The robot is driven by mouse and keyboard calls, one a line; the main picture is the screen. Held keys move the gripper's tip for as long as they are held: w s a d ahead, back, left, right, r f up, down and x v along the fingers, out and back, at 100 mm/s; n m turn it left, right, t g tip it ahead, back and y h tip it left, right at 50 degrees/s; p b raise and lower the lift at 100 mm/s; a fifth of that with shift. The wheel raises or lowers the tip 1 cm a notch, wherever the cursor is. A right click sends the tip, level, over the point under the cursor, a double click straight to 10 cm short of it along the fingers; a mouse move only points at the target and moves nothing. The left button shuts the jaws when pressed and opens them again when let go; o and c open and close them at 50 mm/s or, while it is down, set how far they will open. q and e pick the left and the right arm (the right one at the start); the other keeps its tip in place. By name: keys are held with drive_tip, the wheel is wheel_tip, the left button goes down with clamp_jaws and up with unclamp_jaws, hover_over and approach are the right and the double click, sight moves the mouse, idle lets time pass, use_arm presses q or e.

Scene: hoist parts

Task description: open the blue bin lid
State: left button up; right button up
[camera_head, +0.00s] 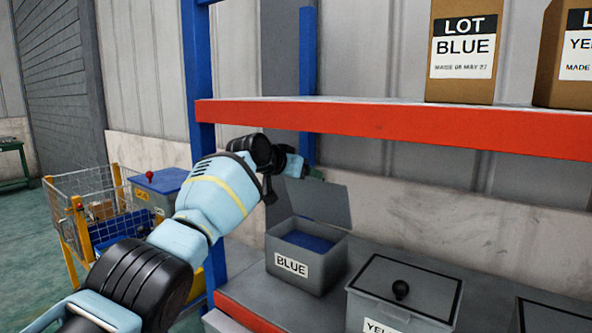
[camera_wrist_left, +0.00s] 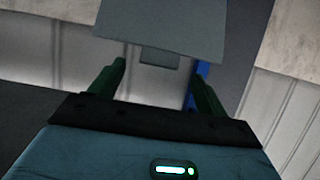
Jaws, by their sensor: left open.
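The blue bin (camera_head: 292,279) is a grey box with a "BLUE" label on the lower shelf, and blue contents (camera_head: 308,241) show inside. Its grey lid (camera_head: 320,203) stands raised at the back, so the bin is open. My left gripper (camera_head: 312,172) is just above and behind the lid's upper left corner, its fingers partly hidden in the head view. In the left wrist view the gripper (camera_wrist_left: 157,90) is open, with two dark green fingers apart. A grey panel (camera_wrist_left: 160,25), seemingly the lid, is ahead of them with a small tab; contact cannot be told.
A closed grey yellow-lot bin (camera_head: 405,285) with a black knob stands to the right on the same shelf. The red-edged upper shelf (camera_head: 400,125) runs above, carrying cardboard boxes (camera_head: 462,50). A blue upright (camera_head: 200,60) is beside my arm. A wire cart (camera_head: 100,205) stands at left.

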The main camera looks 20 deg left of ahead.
use_arm(q)
drive_tip(key=p+v, duration=0.3)
drive_tip(key=v, duration=0.5)
use_arm(e)
drive_tip(key=shift+t, duration=0.4)
drive_tip(key=w+r, duration=0.1)
drive_tip(key=r, duration=0.1)
drive_tip(key=w+r, duration=0.1)
drive_tip(key=r, duration=0.1)
drive_tip(key=shift+w+d, duration=0.2)
drive_tip(key=shift+w, duration=0.1)
use_arm(q)
drive_tip(key=shift+c, duration=0.2)
